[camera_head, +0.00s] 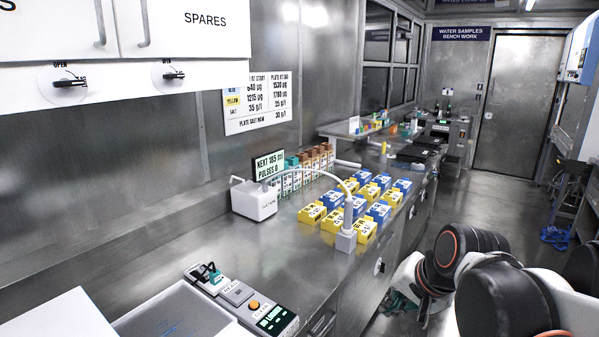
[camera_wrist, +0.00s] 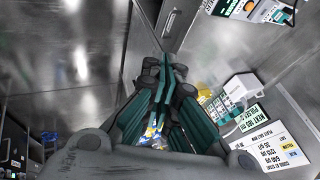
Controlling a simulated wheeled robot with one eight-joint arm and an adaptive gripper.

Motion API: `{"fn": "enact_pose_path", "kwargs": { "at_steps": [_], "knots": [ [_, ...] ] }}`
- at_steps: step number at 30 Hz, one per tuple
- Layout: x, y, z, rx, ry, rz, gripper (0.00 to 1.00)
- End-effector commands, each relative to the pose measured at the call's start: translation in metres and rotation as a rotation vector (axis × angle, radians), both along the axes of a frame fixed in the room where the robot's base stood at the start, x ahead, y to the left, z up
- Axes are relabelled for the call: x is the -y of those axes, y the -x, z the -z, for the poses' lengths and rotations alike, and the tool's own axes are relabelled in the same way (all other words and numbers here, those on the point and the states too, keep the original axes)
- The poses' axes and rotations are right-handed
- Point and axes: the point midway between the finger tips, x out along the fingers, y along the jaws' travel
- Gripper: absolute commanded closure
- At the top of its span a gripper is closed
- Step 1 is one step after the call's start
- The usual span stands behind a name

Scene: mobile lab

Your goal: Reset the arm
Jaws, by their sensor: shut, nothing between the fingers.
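My gripper (camera_wrist: 165,66) shows in the wrist view with its teal-lined fingers together and nothing between them. It hangs clear of the bench, beside the metal cabinet fronts. In the head view my arm is folded at the lower right, off the bench edge. A little teal shows below it there, and I cannot tell if that is the gripper.
The steel bench (camera_head: 130,240) holds a white box with a hose (camera_head: 254,199), several yellow and blue blocks (camera_head: 311,213) and a grey control panel (camera_head: 237,292). A tray (camera_head: 195,325) is at the near end. Right of the bench, the floor (camera_head: 500,200) is open toward the door (camera_head: 523,100).

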Motion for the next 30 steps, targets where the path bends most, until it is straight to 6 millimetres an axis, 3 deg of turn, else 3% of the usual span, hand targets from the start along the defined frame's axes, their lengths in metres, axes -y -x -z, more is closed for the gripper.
{"fn": "enact_pose_path", "kwargs": {
  "at_steps": [1,9,15,20,30],
  "knots": [
    [0.000,0.015,-0.002,0.014,0.042,-0.042,1.00],
    [0.008,0.082,-0.004,0.082,0.300,-0.290,1.00],
    [0.013,0.113,0.002,0.112,0.442,-0.427,1.00],
    [0.016,0.123,0.004,0.121,0.492,-0.475,1.00],
    [0.016,0.123,0.004,0.121,0.498,-0.480,1.00]
  ]
}}
